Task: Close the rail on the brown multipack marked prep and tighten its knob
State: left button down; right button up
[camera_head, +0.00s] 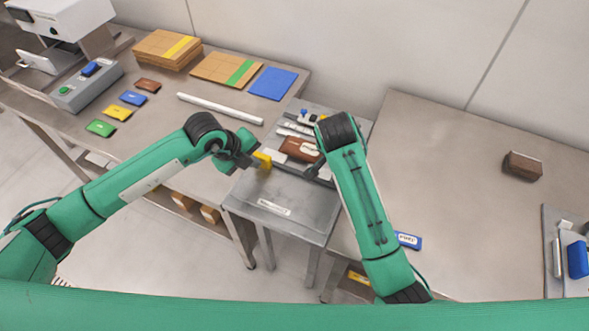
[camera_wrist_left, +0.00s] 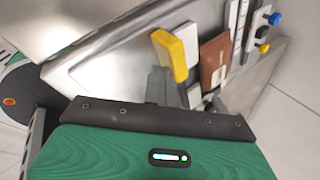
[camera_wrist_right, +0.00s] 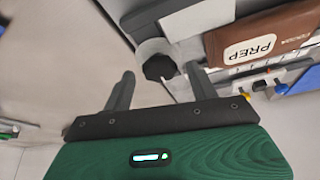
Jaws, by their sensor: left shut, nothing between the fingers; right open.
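The brown multipack (camera_head: 299,148) lies on a metal fixture on the small central table. Its white PREP label reads clearly on the pack in the right wrist view (camera_wrist_right: 262,42). A yellow handle (camera_head: 262,160) stands at the fixture's left end; it also shows in the left wrist view (camera_wrist_left: 170,54). My left gripper (camera_head: 246,161) is shut and empty, close beside the handle; contact is unclear. My right gripper (camera_wrist_right: 158,82) is open, with a dark knob (camera_wrist_right: 158,67) on a grey round base ahead, between its fingers in view. How far the rail is closed is unclear.
Blue and yellow knobs (camera_wrist_left: 268,32) sit beyond the pack. The left table holds a white bar (camera_head: 220,108), cardboard stacks (camera_head: 166,52) and several coloured packs. The right table is largely clear, with a brown block (camera_head: 522,166) and a blue labelled piece (camera_head: 408,240).

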jog(key=shift+d, duration=0.1)
